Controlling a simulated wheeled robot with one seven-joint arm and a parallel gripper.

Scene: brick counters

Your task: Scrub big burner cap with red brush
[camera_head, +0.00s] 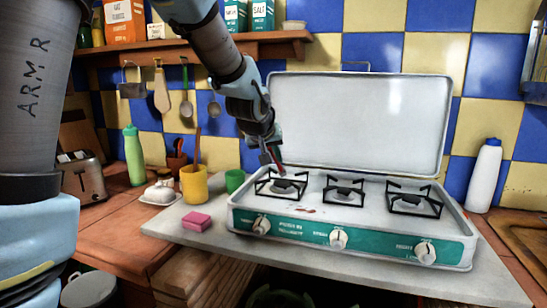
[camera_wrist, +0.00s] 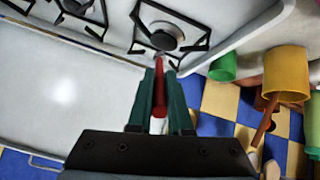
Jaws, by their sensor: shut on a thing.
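My gripper (camera_head: 270,154) is shut on the red brush (camera_wrist: 159,90), which also shows as a thin red piece in the head view (camera_head: 279,166). In the wrist view the brush lies between my two green fingers (camera_wrist: 160,78), pointing at the left burner. The left burner has a dark round cap (camera_head: 283,183) inside a black grate; the wrist view shows this cap too (camera_wrist: 164,40). The brush is over the left burner's back side; contact with the cap cannot be told. Middle (camera_head: 344,191) and right (camera_head: 412,199) caps also show; which is the big one is unclear.
The white stove's raised lid (camera_head: 360,120) stands behind the burners. A green cup (camera_head: 234,180), yellow mug (camera_head: 194,185) and pink sponge (camera_head: 197,221) are left of the stove. A white bottle (camera_head: 485,176) stands at right. Utensils hang under the shelf (camera_head: 190,49).

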